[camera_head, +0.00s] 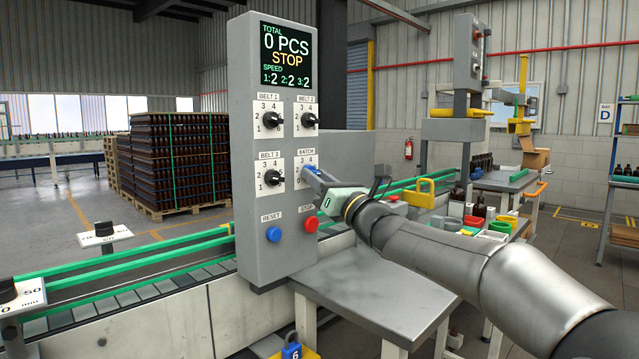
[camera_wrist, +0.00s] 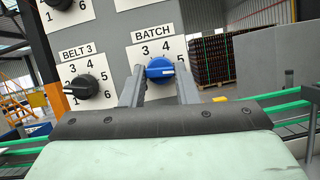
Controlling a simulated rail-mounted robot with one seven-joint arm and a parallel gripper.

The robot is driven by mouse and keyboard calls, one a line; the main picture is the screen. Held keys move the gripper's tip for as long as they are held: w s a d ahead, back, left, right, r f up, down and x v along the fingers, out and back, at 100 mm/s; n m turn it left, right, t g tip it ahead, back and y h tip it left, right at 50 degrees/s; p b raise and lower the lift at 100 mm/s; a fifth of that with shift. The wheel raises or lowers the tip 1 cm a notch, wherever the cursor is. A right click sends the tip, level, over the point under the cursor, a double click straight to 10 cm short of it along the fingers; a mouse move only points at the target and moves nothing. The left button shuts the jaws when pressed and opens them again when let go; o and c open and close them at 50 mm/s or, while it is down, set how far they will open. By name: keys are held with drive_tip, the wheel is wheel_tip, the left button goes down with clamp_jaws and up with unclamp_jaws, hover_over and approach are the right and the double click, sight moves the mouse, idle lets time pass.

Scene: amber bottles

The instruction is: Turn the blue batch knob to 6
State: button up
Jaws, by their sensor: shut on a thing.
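The blue batch knob (camera_wrist: 159,69) sits on a white dial plate (camera_wrist: 144,52) marked BATCH, with 3, 4, 5 and 2 readable in the wrist view. My gripper (camera_wrist: 160,82) has one finger on each side of the knob and is shut on it. A pale mark shows on the knob's right side; the exact number it points to is unclear. The 6 is hidden behind a finger. In the head view my gripper (camera_head: 310,176) reaches the BATCH dial (camera_head: 308,159) from the right and covers most of the knob.
Black knobs for belt 1 (camera_head: 272,119), belt 2 (camera_head: 309,119) and belt 3 (camera_head: 273,178) are close by. A blue reset button (camera_head: 273,234) and red stop button (camera_head: 311,224) sit below. The display (camera_head: 285,55) reads 0 PCS, STOP. A grey table (camera_head: 375,290) stands beneath my arm.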

drive_tip(key=m+t+h, duration=0.1)
drive_tip(key=m, duration=0.2)
drive_tip(key=m+t+h, duration=0.1)
drive_tip(key=m+h, duration=0.1)
drive_tip(key=m, duration=0.2)
drive_tip(key=shift+s+a+m, duration=0.15)
drive_tip(key=shift+m, duration=0.15)
drive_tip(key=shift+m+h, duration=0.3)
drive_tip(key=shift+h, duration=0.1)
drive_tip(key=o, duration=1)
drive_tip(key=shift+c, duration=0.2)
drive_tip(key=v, duration=1.7)
drive_tip(key=shift+s, duration=0.25)
